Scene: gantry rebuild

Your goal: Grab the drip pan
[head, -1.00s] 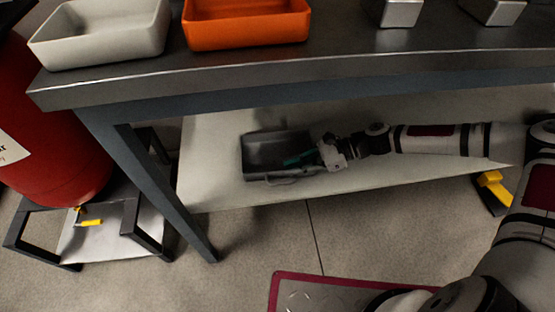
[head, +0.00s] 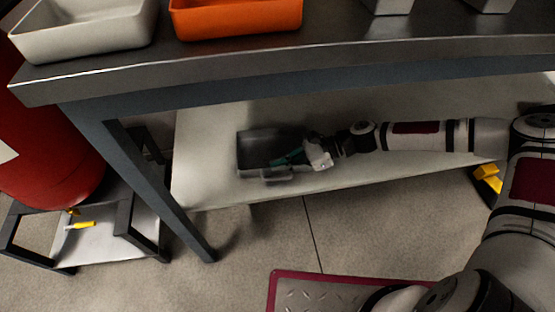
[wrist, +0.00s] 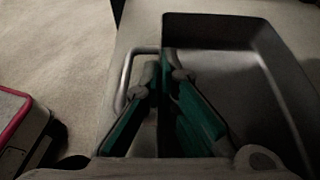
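The drip pan (head: 246,158) is a dark grey, open rectangular tray with a loop handle on its near side. It lies on the lower shelf under the workbench. It fills the upper right of the wrist view (wrist: 285,85), with the handle (wrist: 127,75) to the left. My gripper (head: 280,160) reaches in from the right, low at the pan's near side. In the wrist view its green-padded fingers (wrist: 163,68) are apart, around the pan's handle-side wall, with one finger between handle and wall. Contact with the wall cannot be made out.
The pale lower shelf (head: 205,150) is otherwise clear around the pan. The bench top (head: 330,45) overhangs it, carrying a white bin (head: 85,30) and an orange bin (head: 235,18). A bench leg (head: 160,185) stands left. A red drum (head: 45,150) is farther left.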

